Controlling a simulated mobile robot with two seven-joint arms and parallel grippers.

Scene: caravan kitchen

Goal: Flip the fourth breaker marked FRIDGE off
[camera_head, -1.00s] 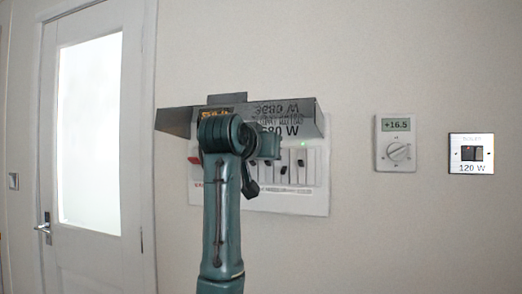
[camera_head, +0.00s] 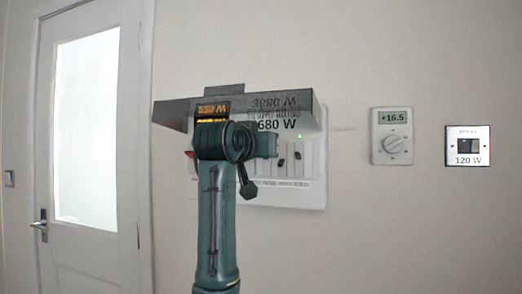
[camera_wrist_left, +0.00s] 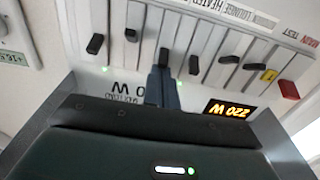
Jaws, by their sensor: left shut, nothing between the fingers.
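The white breaker panel (camera_head: 290,196) is on the wall under a grey metal cover, partly hidden by my left arm in the head view. In the left wrist view it appears upside down, with a row of dark toggles, a red main switch (camera_wrist_left: 289,90) and a yellow test button (camera_wrist_left: 270,75). The FRIDGE label is not legible. Counting from the test button, the fourth toggle (camera_wrist_left: 163,57) is right at my left gripper's fingertips (camera_wrist_left: 162,72). The fingers are shut and empty; whether they touch the toggle I cannot tell. The toggle beyond it (camera_wrist_left: 131,35) sits opposite to its neighbours.
The raised metal cover (camera_head: 180,112) juts out above the panel and my wrist. A thermostat (camera_head: 392,137) reading +16.5 and a 120 W switch plate (camera_head: 467,146) are on the wall at right. A white door (camera_head: 95,240) is at left.

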